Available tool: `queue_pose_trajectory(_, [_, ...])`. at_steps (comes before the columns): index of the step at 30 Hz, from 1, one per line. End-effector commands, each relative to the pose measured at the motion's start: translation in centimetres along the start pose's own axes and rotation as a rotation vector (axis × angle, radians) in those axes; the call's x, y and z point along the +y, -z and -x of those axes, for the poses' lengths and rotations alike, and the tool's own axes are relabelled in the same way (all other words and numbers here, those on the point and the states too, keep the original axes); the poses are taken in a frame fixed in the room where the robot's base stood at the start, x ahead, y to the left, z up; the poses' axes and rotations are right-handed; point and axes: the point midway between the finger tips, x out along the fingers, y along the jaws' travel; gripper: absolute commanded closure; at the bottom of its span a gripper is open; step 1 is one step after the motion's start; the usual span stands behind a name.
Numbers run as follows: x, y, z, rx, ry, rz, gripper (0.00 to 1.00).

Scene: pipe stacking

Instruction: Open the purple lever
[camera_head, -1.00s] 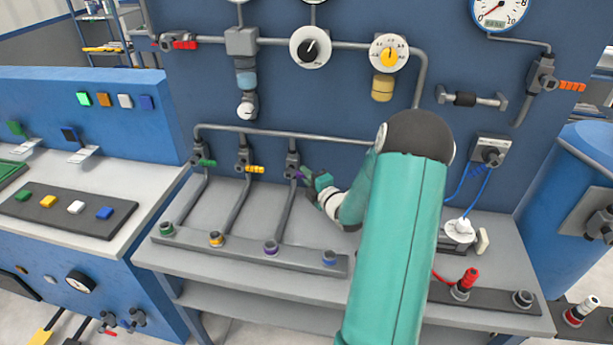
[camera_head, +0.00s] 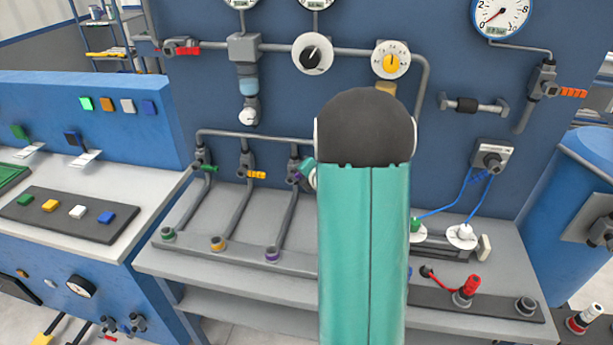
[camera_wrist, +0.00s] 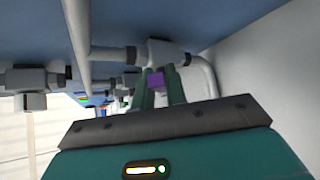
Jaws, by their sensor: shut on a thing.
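The purple lever (camera_head: 296,176) is on the third valve from the left, on the pipe along the blue panel. Only a small part of it shows in the head view. In the wrist view, the purple lever (camera_wrist: 156,81) sits between the two green fingers of my gripper (camera_wrist: 160,86), which are shut on it. In the head view, my gripper (camera_head: 305,170) is at this valve, mostly hidden behind my arm. The grey valve body (camera_wrist: 163,54) is just beyond the fingertips. The lever's exact angle is hard to tell.
A green lever (camera_head: 209,168) and a yellow lever (camera_head: 256,175) are on neighbouring valves to the left. Pipes run down from the valves to a grey rail (camera_head: 190,247) on the bench.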

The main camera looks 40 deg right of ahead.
Motion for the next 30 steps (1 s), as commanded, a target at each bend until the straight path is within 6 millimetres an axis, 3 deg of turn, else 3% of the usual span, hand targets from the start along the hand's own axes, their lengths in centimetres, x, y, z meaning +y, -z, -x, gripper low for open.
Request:
queue_pose_trajectory(15, [2.9,0.5,-0.6,0.000,0.342,0.352,1.00])
queue_pose_trajectory(30, [4.2,1.2,-1.3,-0.002,0.590,0.594,1.00])
